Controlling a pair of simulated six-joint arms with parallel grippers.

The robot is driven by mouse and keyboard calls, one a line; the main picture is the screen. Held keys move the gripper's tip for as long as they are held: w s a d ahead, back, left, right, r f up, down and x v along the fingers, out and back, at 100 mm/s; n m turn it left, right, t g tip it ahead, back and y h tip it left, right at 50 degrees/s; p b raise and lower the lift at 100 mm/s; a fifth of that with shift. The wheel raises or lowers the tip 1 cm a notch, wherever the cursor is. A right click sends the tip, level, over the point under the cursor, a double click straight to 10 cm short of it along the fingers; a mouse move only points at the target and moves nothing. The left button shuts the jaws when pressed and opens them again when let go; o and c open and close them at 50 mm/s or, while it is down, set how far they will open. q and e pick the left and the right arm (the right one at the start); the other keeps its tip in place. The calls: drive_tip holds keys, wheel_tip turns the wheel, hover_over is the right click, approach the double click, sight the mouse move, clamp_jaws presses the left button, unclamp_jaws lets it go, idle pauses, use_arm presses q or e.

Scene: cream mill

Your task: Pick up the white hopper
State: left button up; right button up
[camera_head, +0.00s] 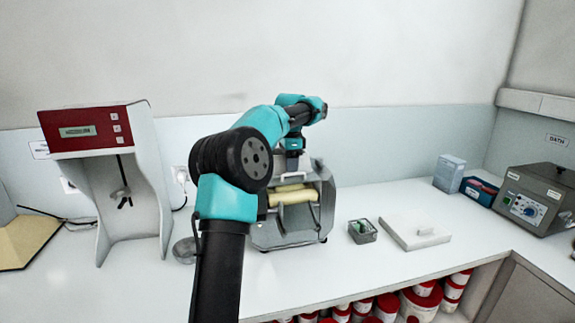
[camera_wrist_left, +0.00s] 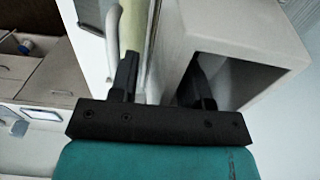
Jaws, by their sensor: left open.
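The grey mill (camera_head: 258,235) with cream rollers (camera_head: 292,194) stands on the bench in the middle of the head view. The white hopper (camera_head: 307,168) shows only in part at the mill's top, behind my left gripper (camera_head: 292,166), which points down there. In the left wrist view the hopper (camera_wrist_left: 228,27) is a white hollow box with a dark opening. My left gripper (camera_wrist_left: 162,82) is open there. One finger is at the opening and the other is outside, with a pale wall between them. I cannot tell whether they touch it. My right gripper is out of view.
A red-and-white machine (camera_head: 90,130) stands at left. A small grey container (camera_head: 362,231), a white slab (camera_head: 408,236), boxes (camera_head: 449,172) and a grey device (camera_head: 537,195) are at right. Red-lidded tubs (camera_head: 420,303) sit below the bench. The front bench (camera_head: 345,270) is clear.

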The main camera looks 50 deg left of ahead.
use_arm(q)
clamp_jaws()
idle(0.3)
drive_tip(key=shift+r, duration=0.1)
drive_tip(key=shift+r, duration=1.3)
drive_tip(key=shift+d+r, duration=0.1)
drive_tip(key=shift+r, duration=0.3)
drive_tip(key=s+d+r, duration=0.1)
drive_tip(key=s+d, duration=0.9)
drive_tip(key=d, duration=0.1)
drive_tip(key=shift+s+d+r, duration=0.2)
drive_tip(key=shift+s+d, duration=0.15)
drive_tip(key=shift+d, duration=0.05)
